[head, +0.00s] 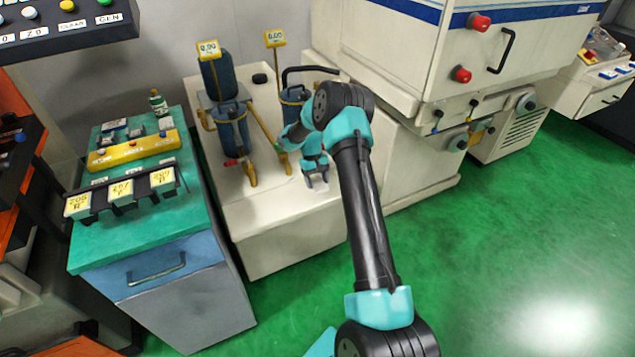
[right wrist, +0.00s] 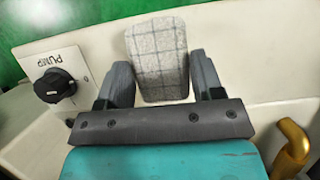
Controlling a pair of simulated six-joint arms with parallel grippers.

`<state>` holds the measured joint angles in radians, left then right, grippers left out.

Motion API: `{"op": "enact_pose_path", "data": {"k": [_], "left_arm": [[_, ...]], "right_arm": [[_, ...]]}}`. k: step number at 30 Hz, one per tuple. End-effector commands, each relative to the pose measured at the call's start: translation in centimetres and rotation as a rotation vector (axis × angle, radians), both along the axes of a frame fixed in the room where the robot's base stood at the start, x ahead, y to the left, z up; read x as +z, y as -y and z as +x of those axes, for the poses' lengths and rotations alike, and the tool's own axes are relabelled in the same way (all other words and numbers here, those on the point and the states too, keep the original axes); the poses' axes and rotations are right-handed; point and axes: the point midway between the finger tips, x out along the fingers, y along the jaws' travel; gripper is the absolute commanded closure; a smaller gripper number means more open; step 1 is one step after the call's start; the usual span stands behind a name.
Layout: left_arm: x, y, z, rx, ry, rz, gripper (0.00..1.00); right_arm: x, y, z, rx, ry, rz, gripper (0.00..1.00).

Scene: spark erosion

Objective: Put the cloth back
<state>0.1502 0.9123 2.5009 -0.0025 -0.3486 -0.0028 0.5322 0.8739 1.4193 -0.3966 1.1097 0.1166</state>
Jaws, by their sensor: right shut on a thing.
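The cloth (right wrist: 158,58) is a grey-white checked pad in the right wrist view. It sits between the two dark fingers of my right gripper (right wrist: 162,84), which is shut on it. In the head view my right gripper (head: 316,174) is low over the front right part of the cream tank unit (head: 270,222). The cloth is too small and too covered there to make out clearly. I cannot tell whether it touches the surface. My left gripper is not in view.
A black knob marked PUMP (right wrist: 55,86) and a brass pipe (right wrist: 292,148) flank the gripper. Blue filter canisters (head: 231,130) with yellow tags stand left of it. A teal-topped cabinet (head: 150,235) is further left, a large cream machine (head: 400,45) right.

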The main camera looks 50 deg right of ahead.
Motion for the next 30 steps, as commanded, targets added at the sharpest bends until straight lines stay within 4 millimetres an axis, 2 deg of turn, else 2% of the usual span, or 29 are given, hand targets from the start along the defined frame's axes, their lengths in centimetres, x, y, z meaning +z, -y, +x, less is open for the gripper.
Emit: {"op": "enact_pose_path", "data": {"k": [7,22,27,30], "left_arm": [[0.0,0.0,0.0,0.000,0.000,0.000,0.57],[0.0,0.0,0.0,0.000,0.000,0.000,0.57],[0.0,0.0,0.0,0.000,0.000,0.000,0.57],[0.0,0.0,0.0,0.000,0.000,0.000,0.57]], "right_arm": [[-0.3,2.0,1.7,-0.001,0.000,0.000,0.61],[-0.4,2.6,2.3,-0.001,0.001,-0.001,0.61],[-3.0,2.4,2.2,0.000,-0.003,0.001,0.61],[-3.7,2.5,2.2,0.000,0.000,0.000,0.61]]}}
